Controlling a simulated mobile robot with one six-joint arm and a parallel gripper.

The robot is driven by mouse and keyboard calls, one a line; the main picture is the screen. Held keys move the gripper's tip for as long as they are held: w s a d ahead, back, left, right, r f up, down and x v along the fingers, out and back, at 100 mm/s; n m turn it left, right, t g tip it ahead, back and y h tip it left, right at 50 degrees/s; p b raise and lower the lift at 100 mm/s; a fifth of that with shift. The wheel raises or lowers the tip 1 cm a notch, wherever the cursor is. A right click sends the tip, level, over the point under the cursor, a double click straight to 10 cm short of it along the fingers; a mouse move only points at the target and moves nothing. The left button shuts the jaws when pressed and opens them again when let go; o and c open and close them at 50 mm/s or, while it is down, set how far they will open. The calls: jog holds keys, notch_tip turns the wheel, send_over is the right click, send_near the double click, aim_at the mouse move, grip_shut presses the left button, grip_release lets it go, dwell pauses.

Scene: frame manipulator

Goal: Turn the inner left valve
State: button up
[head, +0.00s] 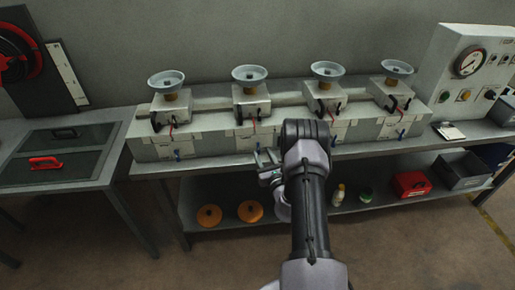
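Four similar grey box units stand in a row on the bench, each with a round grey dish-like top on a brass-coloured neck. The inner left unit (252,102) is second from the left, with its round top (249,73) level. It has a black curved handle at its left front, and small red and blue levers below it. My gripper (266,156) is in front of and below this unit, at the bench's front edge in the picture. Its two fingers look apart with nothing between them. The gripper is apart from the unit; its depth is hard to judge.
The outer left unit (171,106) and two right units (325,100) (391,94) flank it. A gauge panel (466,72) stands far right. A side table (58,155) with a red handle is left. The lower shelf holds orange discs (209,215), bottles and a red box (410,185).

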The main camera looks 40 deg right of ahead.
aim_at(259, 147)
jog(key=x, duration=0.5)
jog(key=shift+w+b, duration=0.3)
jog(key=shift+b, duration=0.05)
jog(key=shift+c, duration=0.5)
grip_shut()
